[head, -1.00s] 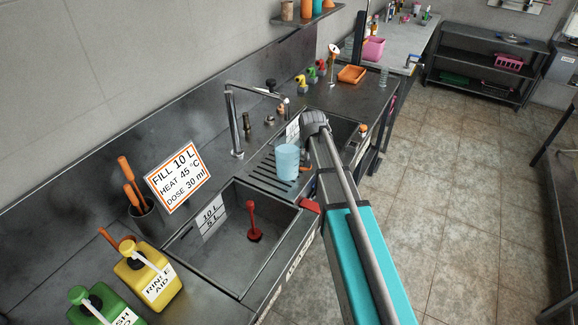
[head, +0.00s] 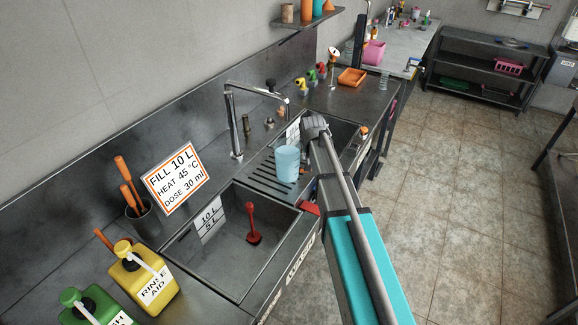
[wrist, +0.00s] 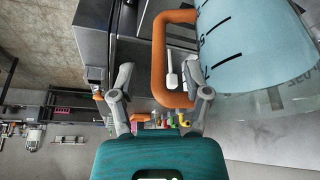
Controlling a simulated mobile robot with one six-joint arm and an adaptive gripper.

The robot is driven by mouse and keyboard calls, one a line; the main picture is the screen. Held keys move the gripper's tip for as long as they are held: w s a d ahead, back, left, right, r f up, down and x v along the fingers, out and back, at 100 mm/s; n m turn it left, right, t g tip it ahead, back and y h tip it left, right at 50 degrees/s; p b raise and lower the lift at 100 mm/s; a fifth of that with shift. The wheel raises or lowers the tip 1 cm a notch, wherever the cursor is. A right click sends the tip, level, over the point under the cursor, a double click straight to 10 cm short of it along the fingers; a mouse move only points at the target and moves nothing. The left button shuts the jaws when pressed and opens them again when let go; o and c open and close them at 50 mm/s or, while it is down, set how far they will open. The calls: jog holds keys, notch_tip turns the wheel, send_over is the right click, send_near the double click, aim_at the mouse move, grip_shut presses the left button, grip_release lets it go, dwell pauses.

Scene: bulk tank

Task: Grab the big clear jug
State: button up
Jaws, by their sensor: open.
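The big clear jug (head: 287,165) stands upright on the ribbed drainer between the two sinks, and looks pale blue. In the wrist view the jug (wrist: 245,45) fills the upper right, with dark level marks on its side and an orange handle (wrist: 159,60). My gripper (wrist: 160,72) is open, with one finger on each side of the handle in the picture. I cannot tell whether either finger touches the handle. In the head view my arm hides the gripper and most of the handle.
A tall tap (head: 233,120) rises behind the jug. The near sink (head: 225,255) holds a red plunger-like piece (head: 253,225). A yellow rinse aid bottle (head: 143,278) stands at the front left. The tiled floor (head: 460,190) on the right is clear.

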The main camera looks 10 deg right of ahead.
jog(key=shift+b+x, duration=1.35)
jog(key=shift+x, duration=0.45)
grip_shut()
